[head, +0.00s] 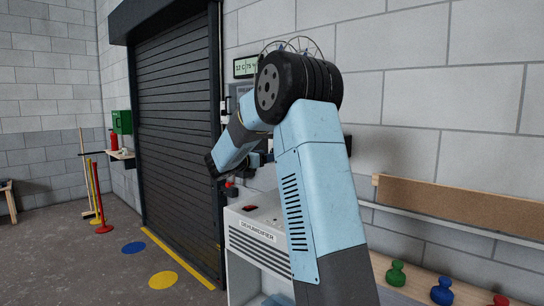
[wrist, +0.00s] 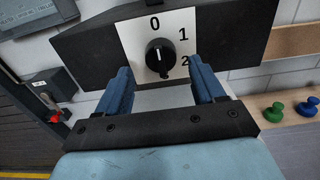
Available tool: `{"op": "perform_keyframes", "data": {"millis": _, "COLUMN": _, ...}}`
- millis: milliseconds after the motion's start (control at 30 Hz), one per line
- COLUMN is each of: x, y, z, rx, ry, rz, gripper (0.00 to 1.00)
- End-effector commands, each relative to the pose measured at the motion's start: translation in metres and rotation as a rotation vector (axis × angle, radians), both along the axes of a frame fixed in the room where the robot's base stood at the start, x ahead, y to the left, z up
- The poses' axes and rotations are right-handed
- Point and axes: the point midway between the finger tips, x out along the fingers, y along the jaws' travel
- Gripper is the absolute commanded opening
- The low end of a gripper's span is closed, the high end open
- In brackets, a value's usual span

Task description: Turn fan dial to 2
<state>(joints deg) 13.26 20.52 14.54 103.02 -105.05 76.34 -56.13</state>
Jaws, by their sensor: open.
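The fan dial (wrist: 159,58) is a round black knob on a white plate (wrist: 128,40) marked 0 at the top, 1 at upper right and 2 at lower right. Its pale pointer mark faces up, toward the 0. The plate sits on a dark panel (wrist: 245,40). In the wrist view my gripper (wrist: 163,75) is open, its blue fingers apart to the left and right below the dial. Nothing shows between the fingers, and they appear clear of the knob. In the head view my arm hides the dial and most of the gripper.
A grey box with a red knob (wrist: 55,117) is left of the dial. A white dehumidifier (head: 258,238) stands below my arm. A shelf at right holds green (head: 396,274) and blue (head: 442,291) knobbed pieces. A dark roller shutter (head: 177,125) is at left.

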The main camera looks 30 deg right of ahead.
Motion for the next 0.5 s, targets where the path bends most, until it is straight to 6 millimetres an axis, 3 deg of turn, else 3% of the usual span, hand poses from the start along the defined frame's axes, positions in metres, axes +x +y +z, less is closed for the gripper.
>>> {"op": "perform_keyframes", "data": {"millis": 200, "x": 0.008, "y": -0.023, "z": 0.0, "rx": 0.0, "ry": 0.0, "rz": 0.0, "gripper": 0.68}}
{"op": "perform_keyframes", "data": {"millis": 500, "x": 0.011, "y": -0.029, "z": 0.0, "rx": 0.0, "ry": -0.001, "rz": 0.0, "gripper": 0.68}}
